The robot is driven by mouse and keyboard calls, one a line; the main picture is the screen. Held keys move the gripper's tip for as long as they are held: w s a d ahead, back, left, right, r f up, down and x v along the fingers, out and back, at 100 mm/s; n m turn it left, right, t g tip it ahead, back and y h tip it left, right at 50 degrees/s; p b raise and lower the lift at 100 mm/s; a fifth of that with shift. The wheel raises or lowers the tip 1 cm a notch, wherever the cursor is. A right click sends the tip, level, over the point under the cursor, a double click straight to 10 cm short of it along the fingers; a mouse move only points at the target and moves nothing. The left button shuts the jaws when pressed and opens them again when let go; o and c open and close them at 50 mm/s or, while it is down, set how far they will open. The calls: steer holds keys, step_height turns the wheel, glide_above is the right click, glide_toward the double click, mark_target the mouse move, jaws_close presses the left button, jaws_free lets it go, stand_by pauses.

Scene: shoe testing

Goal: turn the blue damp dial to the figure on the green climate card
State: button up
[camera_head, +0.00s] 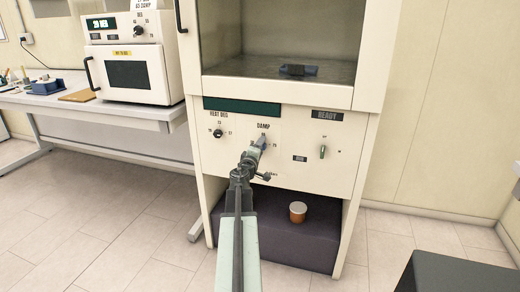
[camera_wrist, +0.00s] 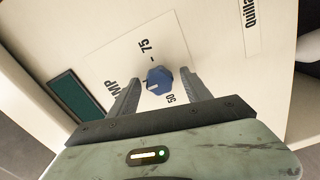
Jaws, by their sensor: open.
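The blue damp dial (camera_wrist: 160,76) sits on a pale panel plate in the wrist view. Marks 75 and 50 are printed near it. A pale line shows on its face, but I cannot tell which figure it points to. My gripper (camera_wrist: 158,82) is open, one finger on each side of the dial; contact is unclear. In the head view my gripper (camera_head: 250,158) reaches the dial (camera_head: 262,141) under the word DAMP. A pale card (camera_head: 143,4) above the oven seems to read 65 DAMP; its top is cut off. No card looks clearly green.
A dark green strip (camera_head: 242,106) lies above. An orange-brown pot (camera_head: 298,211) stands on the dark block (camera_head: 275,232) below. The oven (camera_head: 130,70) stands left.

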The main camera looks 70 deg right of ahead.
steer(key=a, duration=0.7)
steer(key=shift+s+a, duration=0.25)
steer(key=shift+a, duration=0.15)
